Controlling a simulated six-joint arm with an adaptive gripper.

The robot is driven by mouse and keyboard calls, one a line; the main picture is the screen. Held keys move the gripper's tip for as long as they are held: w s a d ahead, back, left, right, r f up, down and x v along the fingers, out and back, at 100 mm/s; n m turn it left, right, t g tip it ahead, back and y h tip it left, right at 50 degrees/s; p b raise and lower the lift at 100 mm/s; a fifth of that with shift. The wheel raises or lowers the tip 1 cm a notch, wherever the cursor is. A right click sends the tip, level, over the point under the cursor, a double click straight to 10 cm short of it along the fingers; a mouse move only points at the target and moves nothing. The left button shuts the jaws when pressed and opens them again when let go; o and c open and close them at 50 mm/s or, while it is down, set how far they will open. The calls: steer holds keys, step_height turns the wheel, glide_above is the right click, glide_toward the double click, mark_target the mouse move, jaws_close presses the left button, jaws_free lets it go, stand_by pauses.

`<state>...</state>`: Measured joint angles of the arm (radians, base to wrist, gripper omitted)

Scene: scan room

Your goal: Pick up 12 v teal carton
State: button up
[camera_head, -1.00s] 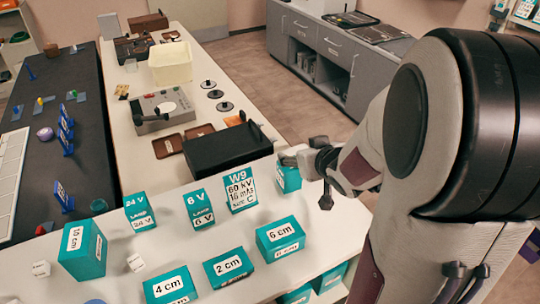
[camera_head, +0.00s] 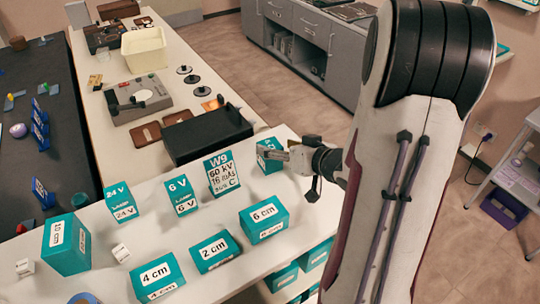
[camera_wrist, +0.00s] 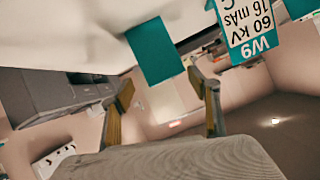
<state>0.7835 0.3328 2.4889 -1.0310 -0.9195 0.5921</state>
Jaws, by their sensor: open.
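A small teal carton (camera_head: 267,158) stands upright at the right end of the back row on the white shelf; its label is too small and partly hidden to read for sure. My gripper (camera_head: 284,154) is beside its right side in the head view, fingers pointing towards it. In the wrist view a plain teal face of the carton (camera_wrist: 156,50) lies just beyond the fingertips, and my gripper (camera_wrist: 164,90) is open with nothing between the fingers. Whether a finger touches the carton cannot be told.
The W9 carton (camera_head: 222,174) stands close left of it, with the 6 V carton (camera_head: 181,194) and 24 V carton (camera_head: 120,202) further left. The 6 cm carton (camera_head: 264,219) is in front. A black tray (camera_head: 207,134) lies behind. Bare white surface separates the rows.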

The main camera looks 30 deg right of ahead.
mark_target(266, 145)
steer(key=shift+x, duration=1.3)
steer(key=shift+a+x, duration=0.1)
steer(key=shift+x, duration=0.75)
steer(key=shift+a+x, duration=0.15)
steer(key=shift+x, duration=1.55)
steer(key=shift+f, duration=0.1)
steer(key=c, duration=1.3)
